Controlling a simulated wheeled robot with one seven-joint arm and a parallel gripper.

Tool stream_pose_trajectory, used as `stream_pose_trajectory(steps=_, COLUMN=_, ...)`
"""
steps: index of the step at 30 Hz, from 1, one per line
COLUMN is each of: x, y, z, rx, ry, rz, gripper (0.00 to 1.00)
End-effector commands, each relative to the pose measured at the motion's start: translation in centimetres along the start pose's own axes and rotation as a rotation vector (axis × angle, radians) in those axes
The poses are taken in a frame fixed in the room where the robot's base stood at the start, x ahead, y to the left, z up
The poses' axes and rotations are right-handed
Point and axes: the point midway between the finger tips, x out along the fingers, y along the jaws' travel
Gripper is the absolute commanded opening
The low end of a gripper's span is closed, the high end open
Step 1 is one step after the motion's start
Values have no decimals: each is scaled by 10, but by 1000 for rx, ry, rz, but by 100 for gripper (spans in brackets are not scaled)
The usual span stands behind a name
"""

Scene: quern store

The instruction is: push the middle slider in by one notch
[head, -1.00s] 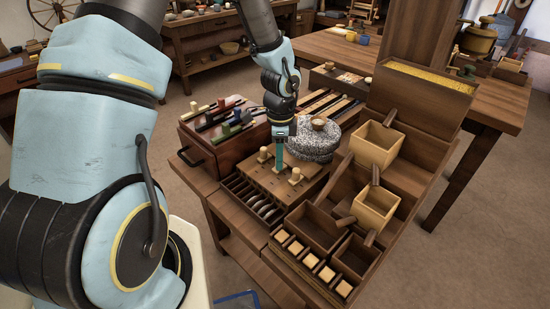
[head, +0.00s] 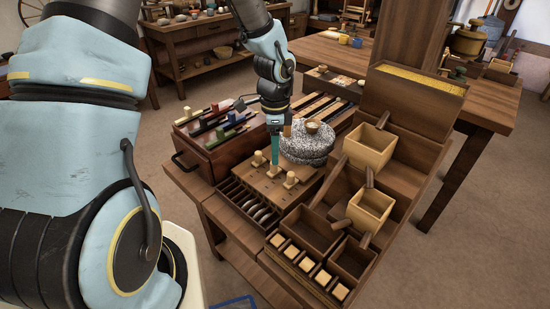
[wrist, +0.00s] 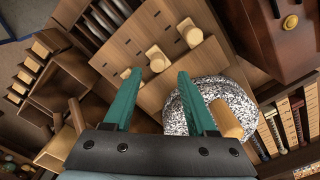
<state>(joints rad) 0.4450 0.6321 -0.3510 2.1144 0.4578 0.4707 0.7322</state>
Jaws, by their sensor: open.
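A wooden slider board (head: 262,186) lies on the bench and carries three pale wooden peg sliders. The middle slider (wrist: 157,61) shows in the wrist view between the left one, partly behind a finger, and the right one (wrist: 190,33). The nearest slider (head: 290,179) in the head view stands clear of my gripper. My gripper (wrist: 156,76) is open, its two teal fingers reaching over the board with the middle slider close to the gap between the tips. In the head view my gripper (head: 275,160) points down at the board; whether it touches the slider cannot be told.
A speckled quern stone (head: 306,147) stands close behind the board, beside my fingers. A dark red-brown box (head: 205,150) with colored sliders is on the left. Wooden bins (head: 313,228) and pale scoops (head: 368,150) fill the right. A slotted rack (head: 250,203) lies in front.

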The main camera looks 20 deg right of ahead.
Motion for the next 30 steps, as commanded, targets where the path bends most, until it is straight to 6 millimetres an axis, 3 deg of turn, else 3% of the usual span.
stream_pose_trajectory(steps=3, x=-27, y=-1, z=0, rx=-2, ry=1, rz=-4, gripper=57)
stream_pose_trajectory(steps=10, x=-59, y=-1, z=0, rx=-1, ry=1, rz=-2, gripper=57)
stream_pose_trajectory(steps=27, x=-67, y=0, z=0, rx=-2, ry=0, rz=0, gripper=57)
stream_pose_trajectory(steps=30, x=-72, y=0, z=10, rx=-54, ry=-3, rz=-4, gripper=57)
